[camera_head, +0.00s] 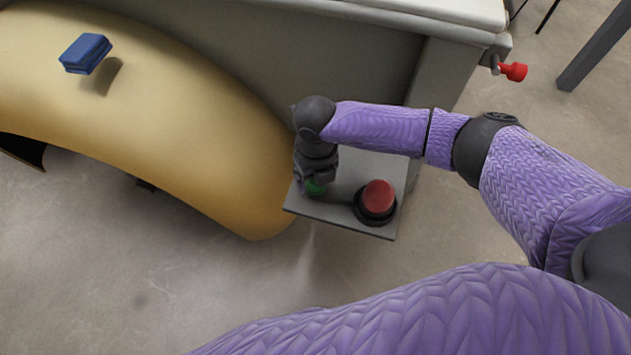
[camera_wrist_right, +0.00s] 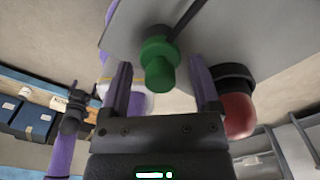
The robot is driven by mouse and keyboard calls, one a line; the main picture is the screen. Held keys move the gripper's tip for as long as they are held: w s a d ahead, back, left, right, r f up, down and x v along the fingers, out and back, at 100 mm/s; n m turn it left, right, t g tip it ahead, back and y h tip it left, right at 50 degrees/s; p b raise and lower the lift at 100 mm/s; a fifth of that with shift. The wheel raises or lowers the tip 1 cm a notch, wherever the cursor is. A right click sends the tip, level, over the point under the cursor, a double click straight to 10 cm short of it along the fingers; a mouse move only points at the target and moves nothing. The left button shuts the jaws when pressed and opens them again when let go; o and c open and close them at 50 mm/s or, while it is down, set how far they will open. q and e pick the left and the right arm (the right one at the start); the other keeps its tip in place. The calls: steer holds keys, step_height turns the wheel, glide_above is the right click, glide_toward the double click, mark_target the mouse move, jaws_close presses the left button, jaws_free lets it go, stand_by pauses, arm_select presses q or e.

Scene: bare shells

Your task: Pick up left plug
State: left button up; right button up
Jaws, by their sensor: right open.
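A green plug (camera_head: 315,187) sits at the left part of a small grey shelf (camera_head: 341,212), mostly hidden under my right gripper (camera_head: 319,176). In the right wrist view the green plug (camera_wrist_right: 158,66) shows between the two open fingers of my right gripper (camera_wrist_right: 161,82), with a gap on each side. A second, red plug (camera_head: 515,71) sticks out from the machine's corner at the upper right. My left gripper is not in the head view.
A red dome button on a black base (camera_head: 378,197) stands on the shelf to the right of the green plug, close to my right gripper. A tan curved shell (camera_head: 200,115) lies to the left, with a blue block (camera_head: 85,53) on it. Open floor lies below.

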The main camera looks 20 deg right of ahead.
steer(key=shift+r, duration=0.1)
steer(key=shift+c, duration=0.5)
jaws_close()
